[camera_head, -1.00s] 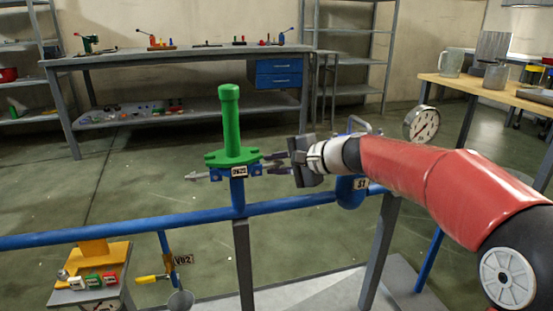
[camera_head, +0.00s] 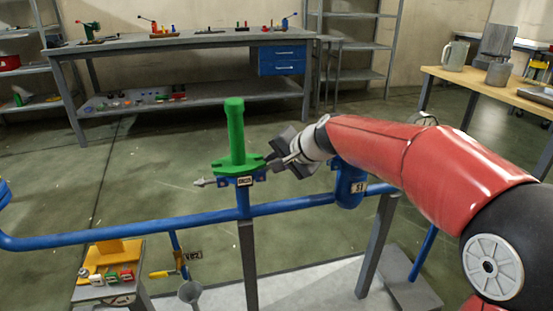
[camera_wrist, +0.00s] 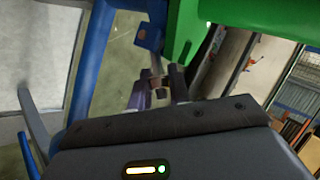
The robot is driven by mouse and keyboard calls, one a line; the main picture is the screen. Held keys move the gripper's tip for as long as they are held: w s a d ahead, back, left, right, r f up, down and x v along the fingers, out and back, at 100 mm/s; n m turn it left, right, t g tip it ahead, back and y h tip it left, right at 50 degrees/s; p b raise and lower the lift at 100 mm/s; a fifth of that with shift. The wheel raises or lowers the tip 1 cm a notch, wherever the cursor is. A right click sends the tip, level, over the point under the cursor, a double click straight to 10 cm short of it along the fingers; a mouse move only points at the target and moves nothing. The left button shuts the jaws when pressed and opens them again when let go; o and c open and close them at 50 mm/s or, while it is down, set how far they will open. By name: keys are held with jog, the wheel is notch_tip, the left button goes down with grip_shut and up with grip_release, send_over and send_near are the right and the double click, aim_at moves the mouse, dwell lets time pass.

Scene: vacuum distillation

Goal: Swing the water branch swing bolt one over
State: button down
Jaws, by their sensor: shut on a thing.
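The green capped fitting (camera_head: 237,140) stands upright on a flange on top of the blue water branch pipe, above a small white tag (camera_head: 245,181). A grey swing bolt (camera_head: 204,182) sticks out to the left of the flange. My gripper (camera_head: 272,161) is at the right side of the flange. In the wrist view, my gripper (camera_wrist: 163,90) is shut on a small swing bolt (camera_wrist: 156,66) beside the blue lug and the green flange. Most of the held bolt is hidden by the fingers, and its exact tilt is hard to tell.
The blue horizontal pipe (camera_head: 140,234) runs below, with a blue fitting tagged S1 (camera_head: 350,185) to the right. A small yellow stand (camera_head: 118,250) is at lower left. A workbench (camera_head: 180,45) stands behind.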

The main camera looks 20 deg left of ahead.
jog(key=c, duration=1.5)
grip_release()
jog(key=shift+c, duration=0.2)
